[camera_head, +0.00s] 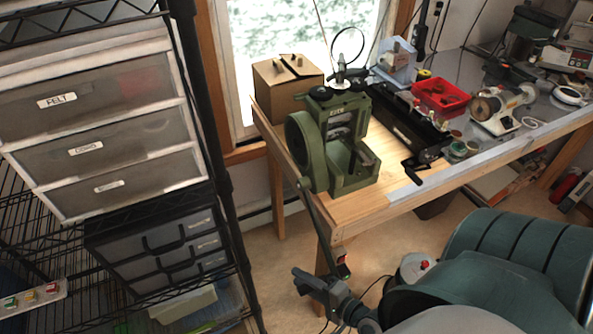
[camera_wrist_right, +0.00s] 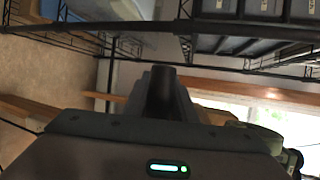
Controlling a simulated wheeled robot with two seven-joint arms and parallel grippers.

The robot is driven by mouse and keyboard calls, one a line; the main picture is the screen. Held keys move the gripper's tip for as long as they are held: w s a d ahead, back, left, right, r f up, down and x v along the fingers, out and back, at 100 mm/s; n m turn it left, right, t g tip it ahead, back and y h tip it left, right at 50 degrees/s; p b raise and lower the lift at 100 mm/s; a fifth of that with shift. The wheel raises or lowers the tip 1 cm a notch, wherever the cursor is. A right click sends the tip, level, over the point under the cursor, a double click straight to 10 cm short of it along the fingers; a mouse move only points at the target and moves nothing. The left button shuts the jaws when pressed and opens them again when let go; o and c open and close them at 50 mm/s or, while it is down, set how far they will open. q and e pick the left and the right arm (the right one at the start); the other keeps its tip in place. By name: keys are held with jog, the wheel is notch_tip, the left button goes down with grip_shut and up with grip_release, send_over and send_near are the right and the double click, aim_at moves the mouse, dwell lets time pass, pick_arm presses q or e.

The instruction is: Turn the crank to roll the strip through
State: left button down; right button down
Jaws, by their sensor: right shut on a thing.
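The green rolling mill (camera_head: 352,165) stands upright on the near left end of the wooden bench, with a round green wheel (camera_head: 298,140) on its left side. A dark crank arm (camera_head: 318,215) slants down from the mill, past the bench edge. My right gripper (camera_head: 310,280) is at the crank's low end, below the bench top, shut on the crank handle. In the right wrist view a dark upright handle (camera_wrist_right: 163,88) shows between the fingers, which are hard to tell apart. I cannot make out the strip between the rollers. My left gripper is not in view.
A black wire shelf with drawers (camera_head: 100,125) stands at the left. The bench (camera_head: 345,207) also holds a cardboard box (camera_head: 285,88), a black tool with a small crank (camera_head: 412,135) and a red bin (camera_head: 440,97). Floor shows between shelf and bench.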

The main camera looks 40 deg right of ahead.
aim_at(310, 289)
jog(key=shift+s+a+r+p, duration=0.15)
jog(key=shift+s+a+p, duration=0.05)
jog(key=shift+s, duration=0.35)
jog(key=shift+s+a+r+p, duration=0.15)
jog(key=shift+s+r+p, duration=0.05)
jog(key=shift+s, duration=0.35)
jog(key=shift+s+a+r+p, duration=0.15)
jog(key=shift+s+a+p, duration=0.05)
jog(key=shift+s, duration=0.35)
jog(key=c, duration=1.5)
grip_release()
jog(key=shift+s+d+r, duration=0.1)
jog(key=shift+s+r, duration=0.05)
jog(key=shift+r, duration=0.15)
jog(key=shift+w, duration=0.3)
jog(key=shift+d, duration=0.1)
jog(key=shift+b+v, duration=2.65)
jog(key=shift+v, duration=6.35)
